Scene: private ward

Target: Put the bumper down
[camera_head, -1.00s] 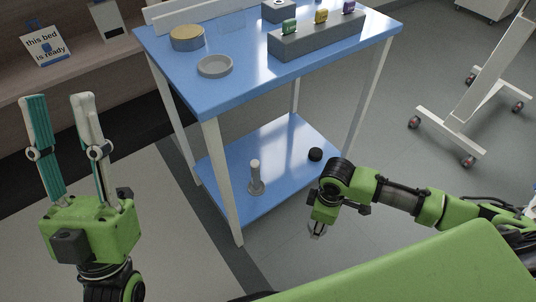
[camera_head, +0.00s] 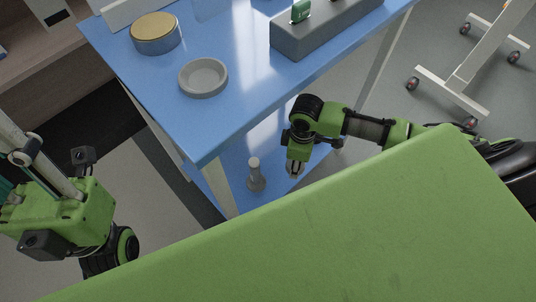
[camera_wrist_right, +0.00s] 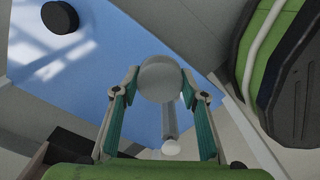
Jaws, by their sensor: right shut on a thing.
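My right gripper (camera_head: 295,171) hangs low, to the right of the grey post and level with the lower shelf in the head view. In the right wrist view its fingers (camera_wrist_right: 161,78) are shut on a pale grey rounded thing, taken to be the bumper (camera_wrist_right: 160,76). A grey rod with a pale end (camera_wrist_right: 171,146) shows just below that in the wrist view; I cannot tell whether it joins the held thing. My left gripper (camera_head: 20,150) is at the left edge, its fingers apart and empty, partly cut off.
The blue cart's top (camera_head: 140,85) bears a round gold-lidded tin (camera_head: 155,32), a grey dish (camera_head: 203,76) and a grey block (camera_head: 320,30). A grey post (camera_head: 255,177) stands on the lower shelf; a black puck (camera_wrist_right: 60,16) lies there too. A white wheeled stand (camera_head: 455,90) is at right.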

